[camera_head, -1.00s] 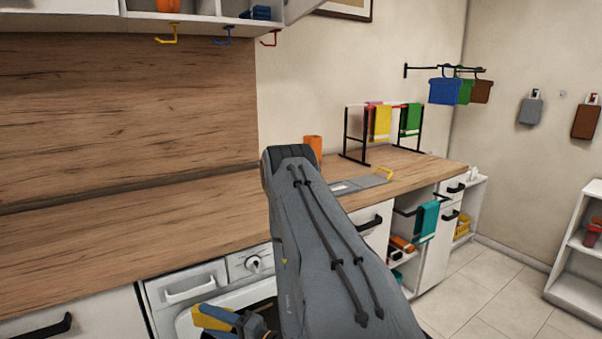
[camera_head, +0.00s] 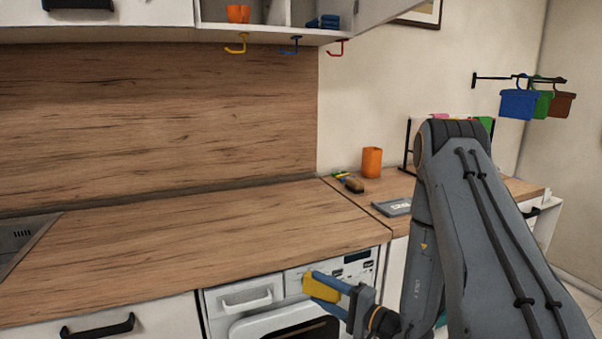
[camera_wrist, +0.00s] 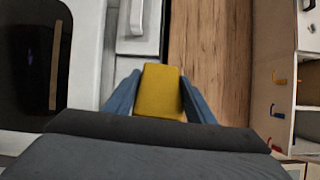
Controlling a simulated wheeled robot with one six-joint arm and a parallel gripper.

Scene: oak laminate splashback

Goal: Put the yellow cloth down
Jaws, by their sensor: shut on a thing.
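The yellow cloth (camera_head: 320,287) is a small folded piece held between the blue fingers of my gripper (camera_head: 328,290). In the wrist view the cloth (camera_wrist: 159,92) sits between the two fingers, which press on its sides. My gripper is shut on it, in front of the washing machine's control panel and near the front edge of the wooden countertop (camera_head: 190,235). The cloth touches nothing else that I can see.
The countertop's left and middle part is bare. An orange cup (camera_head: 371,162), a brush (camera_head: 352,184) and a grey flat item (camera_head: 392,207) are at its right. Yellow, blue and red hooks (camera_head: 290,46) hang under the wall cabinet. A drying rack is partly hidden by my arm.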

